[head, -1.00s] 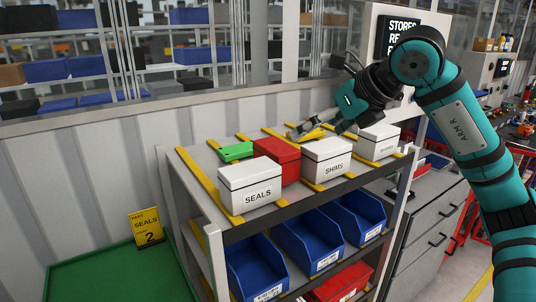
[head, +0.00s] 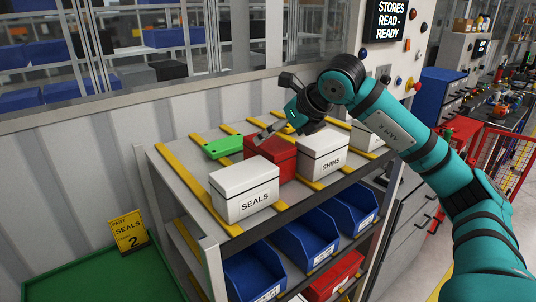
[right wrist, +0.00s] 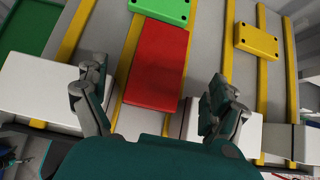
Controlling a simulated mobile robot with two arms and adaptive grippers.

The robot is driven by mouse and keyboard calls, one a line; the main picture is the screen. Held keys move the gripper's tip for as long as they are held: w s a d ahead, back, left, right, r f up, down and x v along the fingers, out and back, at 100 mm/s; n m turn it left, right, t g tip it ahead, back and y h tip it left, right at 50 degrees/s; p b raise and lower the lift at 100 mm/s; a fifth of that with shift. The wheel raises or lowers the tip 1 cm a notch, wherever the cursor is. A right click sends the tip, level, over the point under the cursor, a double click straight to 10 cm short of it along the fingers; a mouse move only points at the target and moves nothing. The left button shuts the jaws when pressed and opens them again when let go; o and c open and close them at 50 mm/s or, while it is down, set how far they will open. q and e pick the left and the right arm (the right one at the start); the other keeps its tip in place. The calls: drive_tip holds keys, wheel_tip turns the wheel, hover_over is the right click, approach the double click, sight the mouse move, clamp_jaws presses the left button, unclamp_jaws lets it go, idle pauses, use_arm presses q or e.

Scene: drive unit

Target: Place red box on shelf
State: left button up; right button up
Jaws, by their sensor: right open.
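The red box (head: 270,158) stands on the top deck of the grey shelf unit (head: 190,165), between the white SEALS box (head: 245,190) and the white SHIMS box (head: 323,155). My right gripper (head: 276,132) is above the red box, partly covering its top from the head camera. In the right wrist view the red box (right wrist: 157,65) lies ahead of and between the spread fingers (right wrist: 155,92). The gripper is open and empty. My left gripper is out of view.
A green block (head: 223,147) lies behind the red box. The right wrist view shows a yellow block (right wrist: 257,42) to the right. Blue bins (head: 308,238) and a red bin (head: 333,277) fill lower levels.

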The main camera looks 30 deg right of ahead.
sight(269, 141)
drive_tip(key=shift+p+x, duration=0.3)
drive_tip(key=shift+x, duration=0.6)
drive_tip(key=p+x, duration=0.1)
drive_tip(key=x, duration=0.3)
drive_tip(key=shift+w+f, duration=0.2)
drive_tip(key=shift+f, duration=0.05)
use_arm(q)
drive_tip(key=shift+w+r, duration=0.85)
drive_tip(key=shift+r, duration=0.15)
use_arm(e)
drive_tip(key=shift+s+r, duration=0.1)
drive_tip(key=shift+s, duration=0.05)
drive_tip(key=shift+c, duration=0.2)
drive_tip(key=shift+c, duration=1.2)
drive_tip(key=c, duration=1.1)
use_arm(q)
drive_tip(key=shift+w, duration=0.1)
use_arm(e)
drive_tip(key=shift+c, duration=1.1)
drive_tip(key=shift+r, duration=0.1)
